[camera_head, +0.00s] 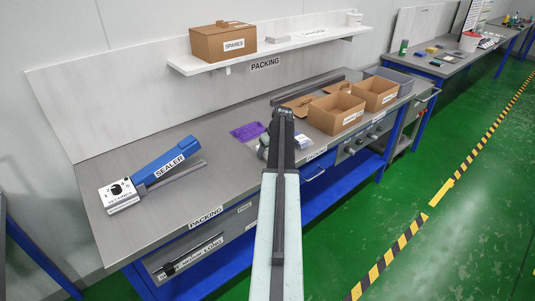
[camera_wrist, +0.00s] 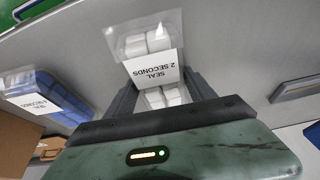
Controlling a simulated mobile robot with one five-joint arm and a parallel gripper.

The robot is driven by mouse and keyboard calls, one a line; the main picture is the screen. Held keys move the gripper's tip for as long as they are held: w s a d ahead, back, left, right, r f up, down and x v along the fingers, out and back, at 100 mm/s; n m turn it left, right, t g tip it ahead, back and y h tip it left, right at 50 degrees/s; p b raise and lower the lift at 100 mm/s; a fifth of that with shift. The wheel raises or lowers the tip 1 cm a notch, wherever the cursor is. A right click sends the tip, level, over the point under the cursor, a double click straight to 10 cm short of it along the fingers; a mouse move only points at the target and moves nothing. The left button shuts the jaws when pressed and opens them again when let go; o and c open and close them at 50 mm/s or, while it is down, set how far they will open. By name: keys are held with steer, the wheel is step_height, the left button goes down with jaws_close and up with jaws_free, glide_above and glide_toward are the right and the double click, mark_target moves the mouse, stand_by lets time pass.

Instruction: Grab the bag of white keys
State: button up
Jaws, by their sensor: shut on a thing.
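A clear bag of white keys (camera_wrist: 157,38), with a white label reading "SEAL 2 SECONDS", shows in the wrist view. My gripper (camera_wrist: 160,80) is shut on this bag, with the label and white pieces between its dark fingers. In the head view my arm reaches over the packing bench (camera_head: 225,180), and its own links largely hide the gripper and the bag there.
A bag with blue contents (camera_wrist: 62,95) and a white label lies beside my gripper. The blue sealer (camera_head: 165,160) stands at the bench's left. A purple sheet (camera_head: 247,131) and open cardboard boxes (camera_head: 337,112) are nearby. A shelf (camera_head: 290,42) overhangs behind.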

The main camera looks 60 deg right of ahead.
steer(key=shift+r, duration=0.1)
steer(key=r+p, duration=0.4)
steer(key=shift+s+a, duration=0.15)
steer(key=shift+a, duration=0.05)
steer(key=s+a+p, duration=0.1)
steer(key=s+a, duration=0.9)
steer(key=s, duration=0.1)
steer(key=shift+s+r, duration=0.4)
